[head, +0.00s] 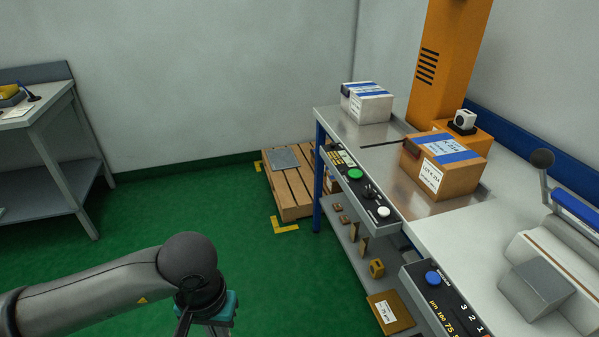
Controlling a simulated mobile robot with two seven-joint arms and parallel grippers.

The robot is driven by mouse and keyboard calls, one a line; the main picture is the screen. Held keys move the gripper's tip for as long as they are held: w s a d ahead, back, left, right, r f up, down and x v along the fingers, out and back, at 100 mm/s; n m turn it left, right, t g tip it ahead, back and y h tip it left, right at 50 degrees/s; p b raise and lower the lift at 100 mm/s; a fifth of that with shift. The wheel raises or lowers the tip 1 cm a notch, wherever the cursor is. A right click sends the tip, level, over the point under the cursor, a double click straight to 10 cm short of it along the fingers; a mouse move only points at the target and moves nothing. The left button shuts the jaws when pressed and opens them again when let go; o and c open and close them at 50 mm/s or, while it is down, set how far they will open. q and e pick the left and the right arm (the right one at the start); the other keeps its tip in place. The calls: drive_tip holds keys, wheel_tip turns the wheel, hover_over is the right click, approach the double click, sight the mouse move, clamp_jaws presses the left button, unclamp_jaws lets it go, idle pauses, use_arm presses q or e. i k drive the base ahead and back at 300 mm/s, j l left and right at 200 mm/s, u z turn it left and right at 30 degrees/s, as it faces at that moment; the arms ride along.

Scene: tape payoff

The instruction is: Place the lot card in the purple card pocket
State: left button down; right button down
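I see no loose lot card that I can make out, and no purple card pocket. The nearest printed thing is a white label reading "LOT" on the front of a brown carton (447,169), which has a blue band on top and stands on the metal bench. My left arm (95,289) comes in from the lower left and bends down at a dark round joint. Its lower part leaves the picture at the bottom edge, so the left gripper is out of sight. My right arm and gripper do not show.
A white carton (370,106) stands at the bench's back, before an orange column (449,60). A control panel (360,185) lines the bench front; small items lie on the shelf below. A wooden pallet (288,193) and a grey table (35,125) stand around open green floor.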

sight(364, 102)
drive_tip(key=i+j+u, duration=0.15)
drive_tip(key=i, duration=0.45)
drive_tip(key=i+j+u, duration=0.1)
drive_tip(key=i, duration=0.5)
drive_tip(key=i+j+z, duration=0.15)
drive_tip(key=i+z, duration=0.15)
drive_tip(key=z, duration=0.2)
drive_tip(key=i+j+z, duration=0.3)
drive_tip(key=z, duration=0.15)
drive_tip(key=i+j+z, duration=0.2)
drive_tip(key=j+z, duration=0.15)
drive_tip(key=z, duration=0.15)
